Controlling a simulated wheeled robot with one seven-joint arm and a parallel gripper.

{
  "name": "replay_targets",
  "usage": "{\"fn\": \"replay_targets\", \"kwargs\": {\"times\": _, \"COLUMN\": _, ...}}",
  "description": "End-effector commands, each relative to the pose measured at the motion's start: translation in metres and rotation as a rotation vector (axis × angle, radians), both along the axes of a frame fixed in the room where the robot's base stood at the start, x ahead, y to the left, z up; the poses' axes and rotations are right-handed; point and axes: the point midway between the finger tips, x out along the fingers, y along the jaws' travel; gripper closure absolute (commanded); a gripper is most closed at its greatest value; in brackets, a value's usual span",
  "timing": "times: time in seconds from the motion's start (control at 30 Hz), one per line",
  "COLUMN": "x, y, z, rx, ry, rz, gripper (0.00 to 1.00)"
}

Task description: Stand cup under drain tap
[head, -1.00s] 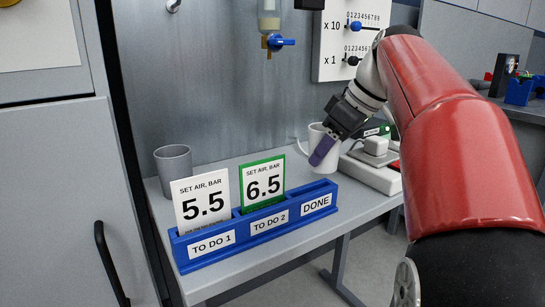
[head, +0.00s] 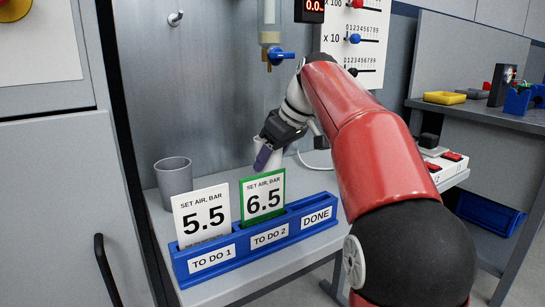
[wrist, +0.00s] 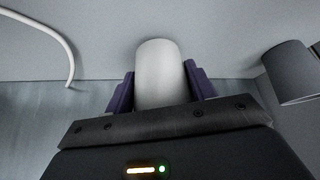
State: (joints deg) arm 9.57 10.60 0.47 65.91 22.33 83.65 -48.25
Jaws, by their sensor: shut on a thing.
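My gripper (head: 264,154) has dark purple fingers and is shut on a white cup (head: 275,161). In the wrist view the white cup (wrist: 160,72) sits between both fingers. In the head view my gripper and the green-edged card hide much of the cup; I cannot tell whether its base touches the bench. The drain tap (head: 279,56), with a blue handle, hangs below a clear pipe on the back wall. The cup is roughly below the tap in the picture; the depth between them is unclear.
A grey cup (head: 174,177) stands on the bench to the left. A blue card rack (head: 215,262) stands in front, holding a 5.5 card (head: 202,214) and a green-edged 6.5 card (head: 263,194). A white cable (wrist: 62,40) curves at the left of the wrist view.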

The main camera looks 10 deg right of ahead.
Motion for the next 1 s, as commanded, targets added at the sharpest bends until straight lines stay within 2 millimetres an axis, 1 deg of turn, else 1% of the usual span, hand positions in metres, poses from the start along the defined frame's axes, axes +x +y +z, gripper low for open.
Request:
{"fn": "replay_targets", "kwargs": {"times": 0.03, "x": -0.001, "y": -0.001, "z": -0.006, "rx": -0.001, "ry": 0.000, "rz": -0.003, "gripper": 0.67}}
{"fn": "replay_targets", "kwargs": {"times": 0.23, "x": -0.001, "y": -0.001, "z": -0.004, "rx": -0.001, "ry": -0.002, "rz": -0.002, "gripper": 0.67}}
{"fn": "replay_targets", "kwargs": {"times": 0.37, "x": -0.001, "y": -0.002, "z": -0.008, "rx": 0.000, "ry": -0.002, "rz": -0.002, "gripper": 0.67}}
{"fn": "replay_targets", "kwargs": {"times": 0.4, "x": -0.001, "y": -0.002, "z": -0.008, "rx": -0.001, "ry": -0.002, "rz": -0.002, "gripper": 0.44}}
{"fn": "replay_targets", "kwargs": {"times": 0.57, "x": -0.001, "y": -0.002, "z": -0.007, "rx": -0.001, "ry": -0.002, "rz": -0.002, "gripper": 0.23}}
{"fn": "replay_targets", "kwargs": {"times": 0.83, "x": -0.001, "y": -0.002, "z": -0.006, "rx": 0.000, "ry": -0.002, "rz": -0.002, "gripper": 0.23}}
{"fn": "replay_targets", "kwargs": {"times": 0.97, "x": -0.003, "y": -0.004, "z": 0.002, "rx": -0.002, "ry": -0.003, "rz": -0.003, "gripper": 0.23}}
{"fn": "replay_targets", "kwargs": {"times": 1.0, "x": -0.005, "y": -0.006, "z": 0.008, "rx": -0.001, "ry": -0.003, "rz": -0.003, "gripper": 0.23}}
